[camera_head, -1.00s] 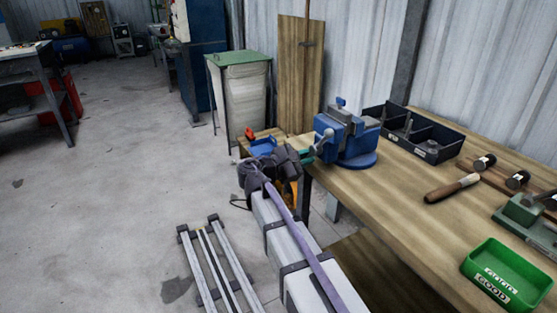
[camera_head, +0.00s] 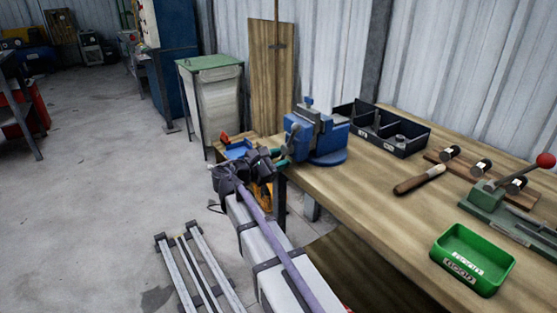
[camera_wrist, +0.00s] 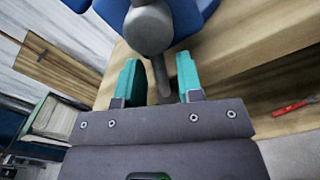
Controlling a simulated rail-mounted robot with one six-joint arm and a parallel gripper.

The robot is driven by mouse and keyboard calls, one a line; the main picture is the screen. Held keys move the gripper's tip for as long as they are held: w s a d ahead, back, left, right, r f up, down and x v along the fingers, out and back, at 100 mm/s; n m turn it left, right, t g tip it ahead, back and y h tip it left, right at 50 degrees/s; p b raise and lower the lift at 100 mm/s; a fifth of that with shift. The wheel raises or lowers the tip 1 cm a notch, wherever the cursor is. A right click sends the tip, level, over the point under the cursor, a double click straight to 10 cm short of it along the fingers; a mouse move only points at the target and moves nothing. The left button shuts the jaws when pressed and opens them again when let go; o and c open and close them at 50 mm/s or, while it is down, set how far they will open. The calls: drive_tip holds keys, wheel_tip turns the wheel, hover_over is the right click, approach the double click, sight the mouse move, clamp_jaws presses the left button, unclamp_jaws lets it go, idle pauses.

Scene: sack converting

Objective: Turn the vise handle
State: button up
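The blue vise (camera_head: 322,140) is fixed at the far left corner of the wooden bench. Its grey handle (camera_head: 291,138) is on the side facing my arm. In the wrist view, the round grey screw head (camera_wrist: 148,30) is at the top, and the handle bar (camera_wrist: 161,80) runs down from it between my fingers. My gripper (camera_wrist: 158,66) has teal fingers standing apart on both sides of the bar, with visible gaps. In the head view my gripper (camera_head: 282,162) is beside the vise at the bench edge, small and partly hidden by my wrist.
On the bench, a black divided tray (camera_head: 385,130) stands behind the vise. A wooden-handled tool (camera_head: 418,180), a green clamp (camera_head: 495,203) and a green bin (camera_head: 472,258) are farther right. A green-lidded container (camera_head: 210,95) stands on the floor beyond.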

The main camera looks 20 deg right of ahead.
drive_tip(key=shift+o, duration=0.5)
drive_tip(key=s+a, duration=0.1)
drive_tip(key=a, duration=0.9)
drive_tip(key=shift+s+a, duration=0.35)
drive_tip(key=shift+s, duration=0.05)
drive_tip(key=shift+f, duration=0.1)
drive_tip(key=w+d+b, duration=0.1)
drive_tip(key=w+d, duration=0.1)
drive_tip(key=d, duration=0.8)
drive_tip(key=shift+d+f, duration=0.15)
drive_tip(key=shift+f, duration=0.3)
drive_tip(key=shift+w, duration=0.1)
clamp_jaws()
